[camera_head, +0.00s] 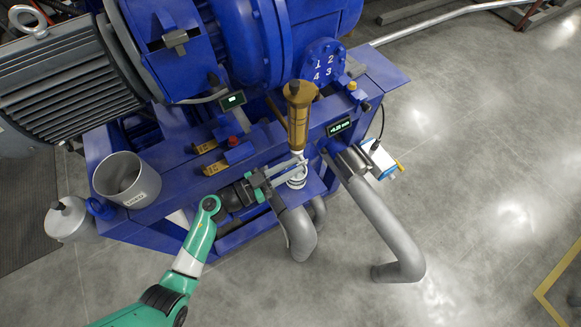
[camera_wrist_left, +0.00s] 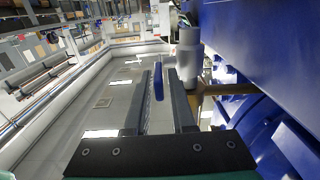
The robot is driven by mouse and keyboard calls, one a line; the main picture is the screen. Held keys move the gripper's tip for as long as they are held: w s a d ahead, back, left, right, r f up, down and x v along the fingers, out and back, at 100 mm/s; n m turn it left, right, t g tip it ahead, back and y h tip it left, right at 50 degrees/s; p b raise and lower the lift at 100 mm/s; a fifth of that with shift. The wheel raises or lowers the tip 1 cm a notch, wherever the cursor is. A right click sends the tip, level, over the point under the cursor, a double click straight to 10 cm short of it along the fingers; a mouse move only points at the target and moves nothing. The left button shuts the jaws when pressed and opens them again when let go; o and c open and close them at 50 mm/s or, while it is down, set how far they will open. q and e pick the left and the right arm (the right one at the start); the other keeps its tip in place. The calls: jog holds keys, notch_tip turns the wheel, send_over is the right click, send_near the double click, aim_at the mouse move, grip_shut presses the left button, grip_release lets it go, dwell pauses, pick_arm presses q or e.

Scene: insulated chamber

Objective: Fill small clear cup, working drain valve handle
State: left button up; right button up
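My left gripper (camera_head: 283,170) is at the front of the blue machine, just below an amber-filled sight glass (camera_head: 298,112). In the left wrist view its two dark fingers (camera_wrist_left: 160,92) are apart. A narrow blue handle (camera_wrist_left: 158,81) shows between them, with gaps on both sides. A grey valve body (camera_wrist_left: 189,55) is just right of the handle. In the head view a small clear cup (camera_head: 297,183) appears under the sight glass outlet, partly hidden by the fingers; its fill level cannot be told. My right gripper is not in view.
A grey metal container (camera_head: 126,178) stands on the machine's left ledge. A lidded grey can (camera_head: 68,217) is left of it. Grey pipes (camera_head: 385,225) stick out at the front right. A small display (camera_head: 339,127) is near the valve. The floor at right is clear.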

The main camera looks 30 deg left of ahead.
pick_arm(q)
jog(key=shift+c, duration=0.3)
grip_shut()
dwell(1.1)
